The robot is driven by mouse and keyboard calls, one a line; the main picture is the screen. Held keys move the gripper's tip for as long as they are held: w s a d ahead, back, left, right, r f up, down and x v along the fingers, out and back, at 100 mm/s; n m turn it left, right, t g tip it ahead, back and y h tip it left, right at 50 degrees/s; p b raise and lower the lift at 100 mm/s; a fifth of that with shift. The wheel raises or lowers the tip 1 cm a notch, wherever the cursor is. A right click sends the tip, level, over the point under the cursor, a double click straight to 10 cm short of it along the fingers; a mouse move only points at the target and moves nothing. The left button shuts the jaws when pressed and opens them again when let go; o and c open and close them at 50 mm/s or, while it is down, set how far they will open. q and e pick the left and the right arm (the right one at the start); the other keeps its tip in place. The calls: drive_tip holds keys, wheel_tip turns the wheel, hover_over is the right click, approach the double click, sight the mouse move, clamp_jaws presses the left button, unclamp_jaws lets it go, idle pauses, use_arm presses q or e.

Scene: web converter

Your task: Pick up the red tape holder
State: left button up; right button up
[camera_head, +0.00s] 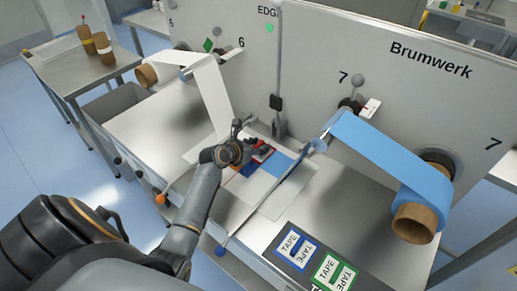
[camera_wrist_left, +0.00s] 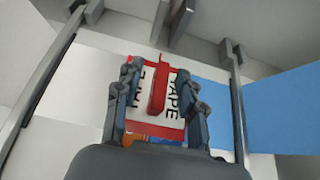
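The red tape holder (camera_wrist_left: 158,125) has a red frame, white panels marked TAPE and a raised red bar in its middle. In the head view the red tape holder (camera_head: 263,153) lies on the machine's table, partly hidden by my left gripper (camera_head: 248,146). In the left wrist view my left gripper (camera_wrist_left: 158,82) has its two fingers apart, one on each side of the red bar. Gaps show between the fingers and the bar. My right gripper is not in view.
Blue (camera_head: 297,245) and green (camera_head: 334,272) tape holders lie on a dark mat at the front right. A blue web roll (camera_head: 415,222) and a white web roll (camera_head: 146,75) hang on the machine panel. A side table (camera_head: 85,65) stands at the left.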

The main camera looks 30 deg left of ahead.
use_arm(q)
drive_tip(key=shift+s, duration=0.1)
clamp_jaws()
drive_tip(key=shift+r, duration=0.1)
